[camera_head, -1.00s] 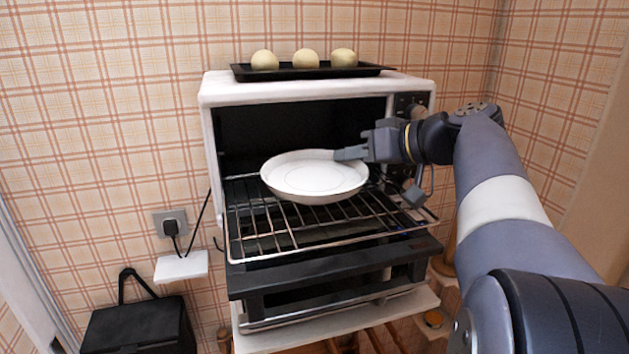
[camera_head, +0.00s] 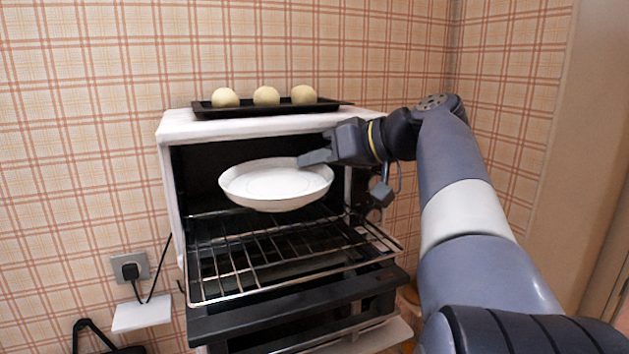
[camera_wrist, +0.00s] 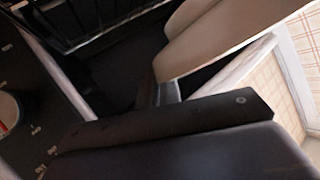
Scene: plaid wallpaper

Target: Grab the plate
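The white round plate (camera_head: 276,184) is held above the oven's wire rack, in front of the oven opening. My gripper (camera_head: 315,158) is shut on the plate's right rim, at the far right edge. In the wrist view the plate (camera_wrist: 225,35) shows as a pale curved surface beside the finger (camera_wrist: 160,95). The other finger is hidden. The plate looks about level and apart from the rack.
The white oven (camera_head: 176,200) is open, its wire rack (camera_head: 290,262) pulled out over the lowered black door (camera_head: 300,305). A black tray (camera_head: 270,107) with three dough balls sits on top. A socket with a plug (camera_head: 130,269) is on the wall at left.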

